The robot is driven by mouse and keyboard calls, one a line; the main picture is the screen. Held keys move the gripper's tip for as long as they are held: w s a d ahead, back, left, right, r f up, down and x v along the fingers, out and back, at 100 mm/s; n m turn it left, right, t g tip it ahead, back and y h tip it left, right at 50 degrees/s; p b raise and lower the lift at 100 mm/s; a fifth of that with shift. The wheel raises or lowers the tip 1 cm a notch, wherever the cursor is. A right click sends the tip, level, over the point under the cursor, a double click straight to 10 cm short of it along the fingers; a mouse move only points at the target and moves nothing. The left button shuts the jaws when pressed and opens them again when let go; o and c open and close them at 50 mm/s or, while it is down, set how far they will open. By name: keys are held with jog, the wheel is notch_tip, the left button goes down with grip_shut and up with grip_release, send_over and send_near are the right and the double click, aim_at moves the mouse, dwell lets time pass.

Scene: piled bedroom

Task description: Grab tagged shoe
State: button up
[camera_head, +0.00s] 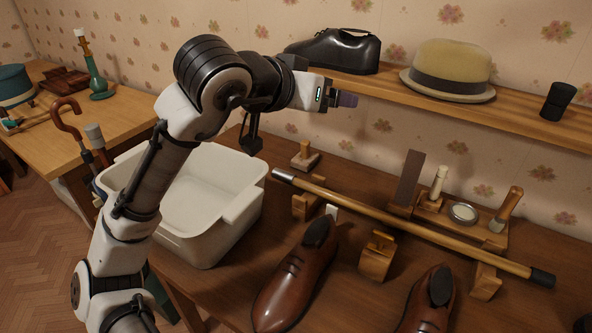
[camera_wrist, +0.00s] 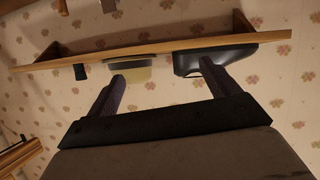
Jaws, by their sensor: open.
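A black shoe (camera_head: 334,52) stands on the wall shelf, left of a hat. Two brown shoes lie on the table below, one at the middle (camera_head: 296,275) and one further right (camera_head: 428,303). A small white piece (camera_head: 332,211) shows beside the middle brown shoe's heel; I cannot tell whether it is a tag. No tag is clear on the black shoe. My gripper (camera_head: 345,98) is open and empty, just below the shelf edge near the black shoe. In the wrist view, its fingers (camera_wrist: 162,72) are apart, with the black shoe (camera_wrist: 222,60) beyond the right fingertip.
The shelf (camera_head: 505,118) also holds a cream hat (camera_head: 448,68) and a black cup-like object (camera_head: 557,101). A cane (camera_head: 420,230) lies across wooden blocks on the table. A white bin (camera_head: 215,215) is beside my arm. Brushes and a tin (camera_head: 463,213) sit at the right.

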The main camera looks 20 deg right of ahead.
notch_tip(320, 180, down, 7)
jog(key=s+d+g+y, duration=0.1)
jog(key=s+g+y, duration=0.1)
jog(key=g+y, duration=0.45)
jog(key=y, duration=0.5)
send_over(303, 249)
notch_tip(303, 249, down, 16)
jog(key=shift+f, duration=0.1)
jog(key=shift+f+p, duration=0.3)
jog(key=shift+f, duration=2.95)
jog(key=c, duration=1.3)
jog(key=shift+r, duration=0.1)
jog(key=shift+c, duration=0.2)
